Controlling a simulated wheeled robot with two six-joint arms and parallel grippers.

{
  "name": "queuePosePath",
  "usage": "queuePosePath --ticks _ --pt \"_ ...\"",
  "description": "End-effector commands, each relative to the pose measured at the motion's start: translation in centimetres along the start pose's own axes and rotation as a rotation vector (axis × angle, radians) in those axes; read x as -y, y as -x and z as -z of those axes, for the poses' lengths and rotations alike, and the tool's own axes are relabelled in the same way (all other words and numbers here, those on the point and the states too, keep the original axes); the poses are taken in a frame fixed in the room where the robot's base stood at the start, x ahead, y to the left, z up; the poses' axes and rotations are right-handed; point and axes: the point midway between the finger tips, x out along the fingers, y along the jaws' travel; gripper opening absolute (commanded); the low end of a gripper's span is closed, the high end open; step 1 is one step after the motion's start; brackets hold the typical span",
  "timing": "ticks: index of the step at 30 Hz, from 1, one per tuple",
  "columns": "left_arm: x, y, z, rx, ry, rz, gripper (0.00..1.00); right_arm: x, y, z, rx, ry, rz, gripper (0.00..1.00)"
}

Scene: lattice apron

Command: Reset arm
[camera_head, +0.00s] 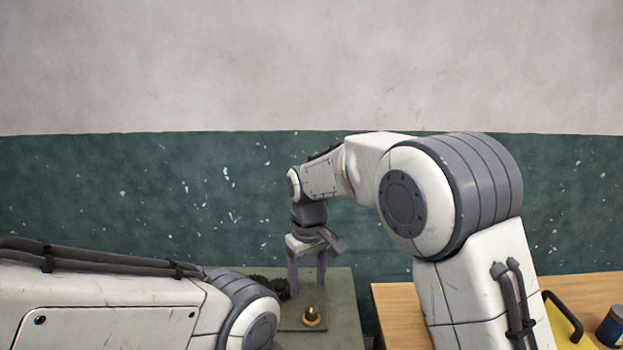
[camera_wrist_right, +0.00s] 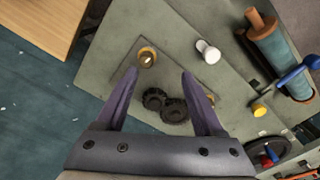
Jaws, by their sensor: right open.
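My right gripper (camera_head: 308,290) points down over the grey-green table (camera_head: 345,300) in the head view. Its two purple fingers are apart with nothing between them. In the right wrist view, the open right gripper (camera_wrist_right: 159,74) is above a grey plate (camera_wrist_right: 125,107). Two dark gears (camera_wrist_right: 173,110) lie on the plate between and below the fingers. A brass peg piece (camera_wrist_right: 147,57) stands on the plate beyond the left fingertip; it also shows in the head view (camera_head: 311,315). My left arm crosses the lower left of the head view; its gripper is out of the picture.
A white cylinder (camera_wrist_right: 208,52), a yellow knob (camera_wrist_right: 260,109) and a blue roller (camera_wrist_right: 273,48) are on the table. A wooden table (camera_head: 397,305) stands to the right in the head view, bearing a yellow item (camera_head: 566,325) and a blue can (camera_head: 612,328). A wall is behind.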

Motion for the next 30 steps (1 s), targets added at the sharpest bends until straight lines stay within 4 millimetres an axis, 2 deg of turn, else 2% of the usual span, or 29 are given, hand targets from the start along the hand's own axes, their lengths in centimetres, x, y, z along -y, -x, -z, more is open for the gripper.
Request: queuePosePath --ticks 1,3,6,12,15,18,21,30 --pt "0.0 0.0 0.0 0.000 0.000 0.000 0.70 1.6 1.2 -1.9 -0.007 0.010 0.005 0.70" --pt "0.0 0.0 0.0 0.000 0.000 0.000 0.70 3.9 2.4 -5.0 -0.016 0.022 0.013 0.70" --pt "0.0 0.0 0.0 0.000 0.000 0.000 0.70 6.7 3.3 -10.2 -0.027 0.034 0.027 0.70" --pt "0.0 0.0 0.0 0.000 0.000 0.000 0.70 10.0 2.9 -20.3 -0.039 0.052 0.051 0.70" --pt "0.0 0.0 0.0 0.000 0.000 0.000 0.70 10.6 2.1 -23.7 -0.042 0.056 0.059 0.70" --pt "0.0 0.0 0.0 0.000 0.000 0.000 0.70 10.8 1.5 -25.7 -0.044 0.057 0.063 0.70" --pt "0.0 0.0 0.0 0.000 0.000 0.000 0.70 10.9 1.2 -26.6 -0.043 0.058 0.065 0.70" --pt "0.0 0.0 0.0 0.000 0.000 0.000 0.70 10.9 1.2 -26.6 -0.041 0.057 0.065 0.70"
